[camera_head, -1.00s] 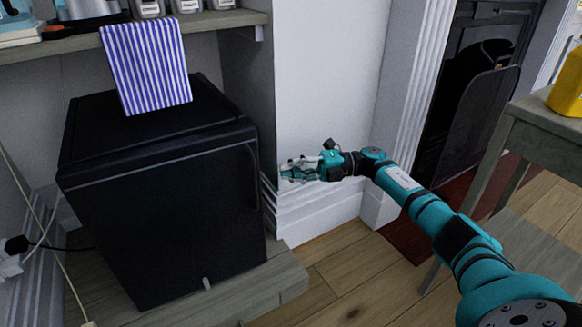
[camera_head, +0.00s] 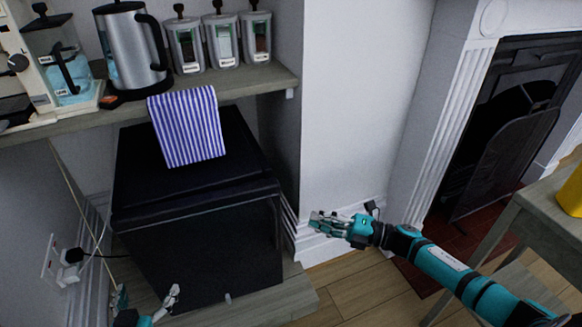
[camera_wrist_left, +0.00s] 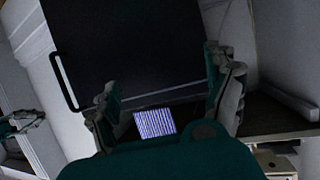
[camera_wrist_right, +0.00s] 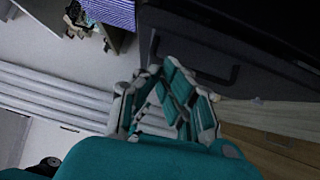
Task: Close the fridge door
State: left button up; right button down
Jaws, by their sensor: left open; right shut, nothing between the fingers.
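The black fridge (camera_head: 205,250) stands under the shelf, with its door face toward me. The door looks flush or nearly flush with the body; I cannot tell whether a small gap is left. Its bar handle (camera_wrist_left: 62,82) shows in the left wrist view and also in the right wrist view (camera_wrist_right: 196,74). My left gripper (camera_head: 147,293) is open and empty, low in front of the door's left part. Its open fingers (camera_wrist_left: 165,95) frame the door in the left wrist view. My right gripper (camera_head: 318,222) is shut and empty, right of the fridge by the white wall.
A striped cloth (camera_head: 188,128) hangs from the shelf (camera_head: 240,82) over the fridge top. A kettle (camera_head: 132,48) and canisters stand on the shelf. A socket with a plug (camera_head: 70,256) is at left. A wooden table (camera_head: 535,205) stands at right, near the fireplace.

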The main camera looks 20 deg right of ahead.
jog(key=s+r+m+t+h+p, duration=0.1)
jog(key=s+r+p, duration=0.3)
pick_arm(q)
jog(key=s+a+f+g+y+p, duration=0.1)
jog(key=s+a+f+g, duration=0.1)
jog(key=s+f+g, duration=0.6)
jog(key=s+a+f+g+y+p, duration=0.15)
jog(key=s+f, duration=0.25)
jog(key=s, duration=0.7)
pick_arm(e)
jog(key=m+h+b, duration=0.1)
jog(key=b, duration=0.1)
send_near(267, 194)
jog(key=w+a, duration=0.2)
jog(key=a, duration=0.2)
pick_arm(q)
jog(key=shift+g, duration=0.25)
jog(key=shift+s+a+r, duration=0.1)
jog(key=shift+a+r, duration=0.05)
jog(key=shift+r, duration=0.75)
jog(key=shift+w+a+r, duration=0.1)
jog(key=shift+a+r, duration=0.1)
jog(key=shift+r, duration=0.65)
jog(key=shift+s+a+r, duration=0.1)
jog(key=shift+a+r, duration=0.05)
jog(key=shift+r, duration=0.75)
pick_arm(e)
jog(key=shift+w+f+t, duration=0.15)
jog(key=shift+w+t, duration=0.25)
jog(key=shift+w, duration=0.25)
